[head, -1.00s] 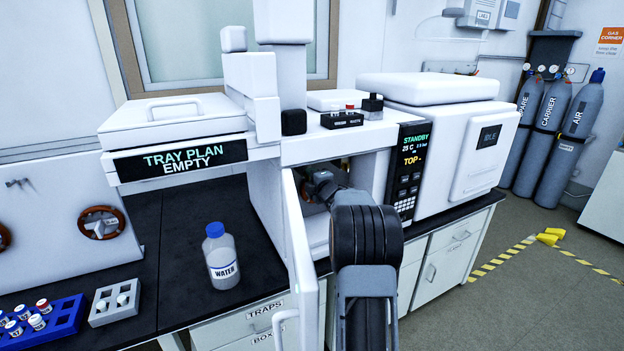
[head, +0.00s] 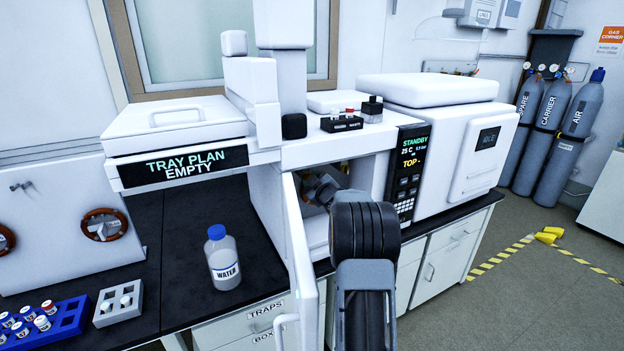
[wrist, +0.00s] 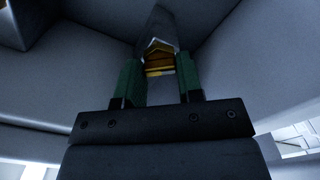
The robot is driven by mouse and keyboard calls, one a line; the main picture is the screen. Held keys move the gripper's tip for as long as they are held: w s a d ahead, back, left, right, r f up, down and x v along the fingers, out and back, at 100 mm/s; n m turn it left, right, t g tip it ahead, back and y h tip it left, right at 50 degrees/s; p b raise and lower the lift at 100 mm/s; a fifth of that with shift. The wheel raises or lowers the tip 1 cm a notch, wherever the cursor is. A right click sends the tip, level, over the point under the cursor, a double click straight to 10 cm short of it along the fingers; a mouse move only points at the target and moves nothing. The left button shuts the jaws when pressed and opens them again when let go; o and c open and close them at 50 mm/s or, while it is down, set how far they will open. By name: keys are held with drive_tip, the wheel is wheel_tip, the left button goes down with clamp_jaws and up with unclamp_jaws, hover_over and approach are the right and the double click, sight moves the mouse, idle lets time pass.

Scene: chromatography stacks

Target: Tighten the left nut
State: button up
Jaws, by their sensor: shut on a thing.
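A brass-coloured nut (wrist: 159,60) shows in the wrist view between the green finger pads of my gripper (wrist: 160,75), which is shut on it. A grey tapered part rises just behind the nut. In the head view my gripper is inside the open compartment of the white instrument (head: 360,178). My arm and the compartment wall hide the fingertips and the nut there. I cannot make out a second nut, so I cannot tell from the picture whether this one is the left one.
The open white door (head: 300,255) stands close left of my arm. The control panel (head: 408,175) is close on the right. A water bottle (head: 222,262) stands on the black bench. Pale compartment walls surround my gripper in the wrist view.

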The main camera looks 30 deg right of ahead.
drive_tip(key=shift+m+p, duration=1.45)
drive_tip(key=shift+m, duration=2.55)
drive_tip(key=o, duration=0.9)
drive_tip(key=shift+o, duration=0.2)
drive_tip(key=s+a+b, duration=0.2)
drive_tip(key=s, duration=1.1)
drive_tip(key=shift+s, duration=0.35)
